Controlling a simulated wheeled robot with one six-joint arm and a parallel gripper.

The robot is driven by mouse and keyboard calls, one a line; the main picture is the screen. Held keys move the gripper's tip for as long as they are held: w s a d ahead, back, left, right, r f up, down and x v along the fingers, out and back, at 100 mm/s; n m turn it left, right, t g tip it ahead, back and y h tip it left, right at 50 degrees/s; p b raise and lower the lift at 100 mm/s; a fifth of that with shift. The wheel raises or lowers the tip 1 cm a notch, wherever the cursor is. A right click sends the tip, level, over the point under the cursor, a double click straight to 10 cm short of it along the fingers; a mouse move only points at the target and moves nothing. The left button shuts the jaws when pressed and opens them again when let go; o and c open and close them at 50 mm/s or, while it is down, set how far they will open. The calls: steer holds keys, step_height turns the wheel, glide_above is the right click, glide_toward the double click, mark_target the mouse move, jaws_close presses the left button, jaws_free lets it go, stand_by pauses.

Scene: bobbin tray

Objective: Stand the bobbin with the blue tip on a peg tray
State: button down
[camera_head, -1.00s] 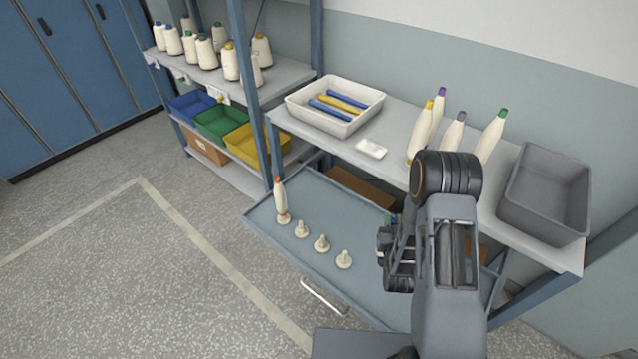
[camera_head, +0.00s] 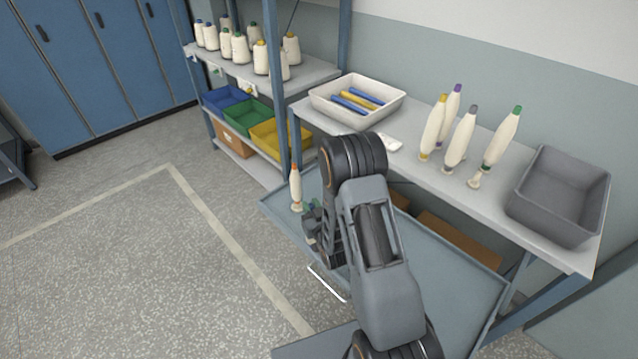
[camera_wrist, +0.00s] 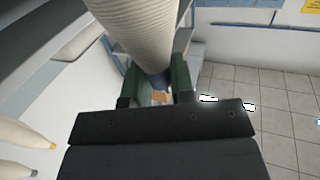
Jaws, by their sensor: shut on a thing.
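My gripper (camera_wrist: 156,88) is shut on a cream bobbin (camera_wrist: 142,30) at its dark blue tip (camera_wrist: 158,79) in the wrist view. In the head view my arm hides most or all of this bobbin, and my gripper (camera_head: 311,207) is low over the left part of the blue-grey peg tray (camera_head: 455,275). A bobbin with an orange tip (camera_head: 295,188) stands upright at the tray's left end, close to my gripper; I cannot tell whether they touch. The tray's other pegs are hidden behind my arm.
Bobbins with yellow (camera_head: 433,128), purple (camera_head: 453,108), grey (camera_head: 461,140) and green (camera_head: 502,137) tips stand on the bench (camera_head: 408,164). A grey bin (camera_head: 558,225) is at right, a white tray (camera_head: 320,105) at left. Yarn cones fill the shelf behind.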

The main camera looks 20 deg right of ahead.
steer(key=w+d+f+n+g+y+b, duration=0.1)
steer(key=w+d+n+y+b, duration=0.2)
steer(key=b, duration=2.3)
steer(key=w+d+y, duration=0.2)
steer(key=w+d, duration=0.3)
steer(key=d, duration=0.3)
steer(key=shift+w+f, duration=0.2)
steer(key=shift+w, duration=0.05)
steer(key=shift+s, duration=0.2)
steer(key=shift+f, duration=0.5)
steer(key=shift+f+b, duration=1.6)
steer(key=shift+f, duration=0.65)
steer(key=c, duration=0.9)
jaws_free()
